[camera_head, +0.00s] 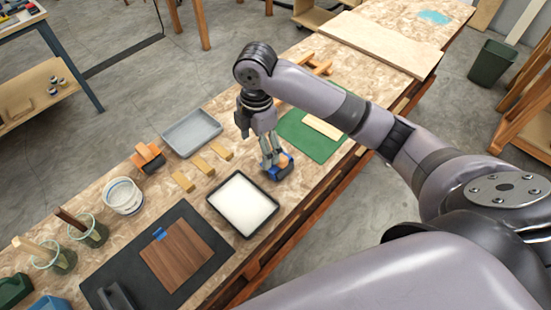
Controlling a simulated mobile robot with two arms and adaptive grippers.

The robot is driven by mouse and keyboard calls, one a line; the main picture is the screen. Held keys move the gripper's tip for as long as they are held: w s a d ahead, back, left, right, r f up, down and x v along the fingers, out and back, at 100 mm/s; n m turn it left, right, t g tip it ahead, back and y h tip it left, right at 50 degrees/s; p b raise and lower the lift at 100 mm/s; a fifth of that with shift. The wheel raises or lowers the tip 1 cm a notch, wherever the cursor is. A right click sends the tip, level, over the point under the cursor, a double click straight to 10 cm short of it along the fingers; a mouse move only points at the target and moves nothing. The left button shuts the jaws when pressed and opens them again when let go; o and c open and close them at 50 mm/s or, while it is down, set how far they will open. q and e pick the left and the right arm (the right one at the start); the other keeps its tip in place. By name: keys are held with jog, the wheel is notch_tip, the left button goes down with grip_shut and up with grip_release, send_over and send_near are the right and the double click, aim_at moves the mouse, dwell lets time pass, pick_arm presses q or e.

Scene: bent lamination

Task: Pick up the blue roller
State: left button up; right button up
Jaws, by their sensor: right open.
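The blue roller (279,173) lies on the wooden workbench, between the white-filled tray and the green mat. It shows blue and orange parts. My right gripper (270,161) points down at it, with its fingers open at or just above the roller. The fingers hide part of the roller, and I cannot tell whether they touch it. My left gripper is not in view.
A black-rimmed tray with white contents (243,204) sits close to the roller. A grey tray (192,132), small wood blocks (204,166), a white tub (123,196) and a dark mat (113,274) are to the left. A green mat (299,134) lies to the right.

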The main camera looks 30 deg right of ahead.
jog(key=w+d+r+n+g+h, duration=0.1)
jog(key=w+d+r+n, duration=0.15)
jog(key=d+r, duration=0.4)
jog(key=shift+m, duration=0.35)
jog(key=f, duration=0.3)
jog(key=f+p, duration=0.1)
jog(key=f, duration=0.3)
jog(key=f+p, duration=0.1)
jog(key=f, duration=0.3)
jog(key=shift+s+a+f, duration=0.2)
jog(key=shift+s+a, duration=0.05)
jog(key=shift+s, duration=0.05)
notch_tip(320, 180, down, 4)
jog(key=shift+s+f+p, duration=0.1)
jog(key=shift+s+p, duration=0.05)
jog(key=shift+p, duration=1)
jog(key=shift+f, duration=0.5)
jog(key=shift+d, duration=0.1)
jog(key=c, duration=1.4)
